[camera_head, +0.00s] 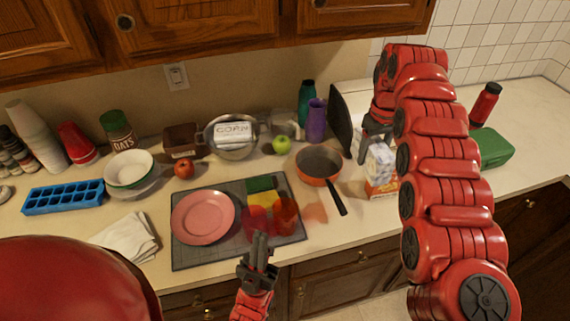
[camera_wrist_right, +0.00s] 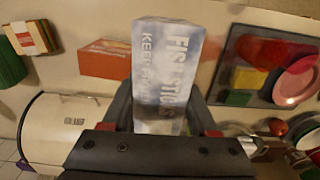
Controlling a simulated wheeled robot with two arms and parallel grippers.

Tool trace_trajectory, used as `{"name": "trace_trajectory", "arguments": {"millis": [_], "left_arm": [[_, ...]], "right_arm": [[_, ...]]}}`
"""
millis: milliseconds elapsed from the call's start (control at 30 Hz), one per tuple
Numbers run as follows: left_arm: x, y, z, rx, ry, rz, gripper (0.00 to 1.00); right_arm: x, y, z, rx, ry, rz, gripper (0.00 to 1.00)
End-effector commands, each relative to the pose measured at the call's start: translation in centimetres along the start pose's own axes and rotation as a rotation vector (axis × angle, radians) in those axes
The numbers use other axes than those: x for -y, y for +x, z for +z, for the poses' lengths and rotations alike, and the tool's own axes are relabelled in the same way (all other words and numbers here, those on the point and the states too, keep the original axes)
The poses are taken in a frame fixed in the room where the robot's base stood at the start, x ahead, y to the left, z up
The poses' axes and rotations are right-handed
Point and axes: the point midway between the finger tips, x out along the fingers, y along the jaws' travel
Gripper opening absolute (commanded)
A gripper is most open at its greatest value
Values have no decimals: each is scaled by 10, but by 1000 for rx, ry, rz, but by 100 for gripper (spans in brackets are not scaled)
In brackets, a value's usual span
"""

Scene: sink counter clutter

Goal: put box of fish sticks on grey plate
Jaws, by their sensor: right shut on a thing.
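The box of fish sticks (camera_wrist_right: 167,70) is white and pale blue, lettered "FISH STICKS". My right gripper (camera_wrist_right: 163,122) is shut on it; the fingers lie along its sides. In the head view the box (camera_head: 380,162) shows on the right above the counter, partly hidden by my right arm, with the right gripper (camera_head: 379,128) at its top. I cannot clearly pick out a grey plate; a pale dish (camera_head: 140,188) lies under the white bowls at left, its colour unclear. My left gripper (camera_head: 262,243) is empty in front of the counter; whether its fingers are apart is unclear.
An orange pan (camera_head: 320,165) sits left of the fish sticks box. An orange box (camera_wrist_right: 104,60) lies near it. Bottles and a dark upright panel (camera_head: 340,118) stand behind.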

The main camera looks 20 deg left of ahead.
Motion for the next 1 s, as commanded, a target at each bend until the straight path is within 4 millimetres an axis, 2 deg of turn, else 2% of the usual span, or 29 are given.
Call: {"name": "trace_trajectory", "arguments": {"millis": [167, 400, 667, 700, 767, 1000], "left_arm": [[0, -5, 1, 0, 0, 0, 0], [-2, -49, 8, 1, 0, 0, 0], [-4, -83, 14, 0, 0, 0, 0], [-4, -75, 13, 1, 0, 0, 0], [-4, -71, 12, 0, 0, 0, 0], [-3, -62, 10, 0, 0, 0, 0]], "right_arm": [[1, 5, 0, 0, -6, 0, 0], [2, 49, 0, 0, -5, 0, 0], [3, 86, 0, 2, -6, -2, 0], [2, 82, -1, 1, -5, -2, 0], [2, 84, -2, -2, -6, -2, 0], [2, 108, 0, 2, -5, 0, 0]]}}
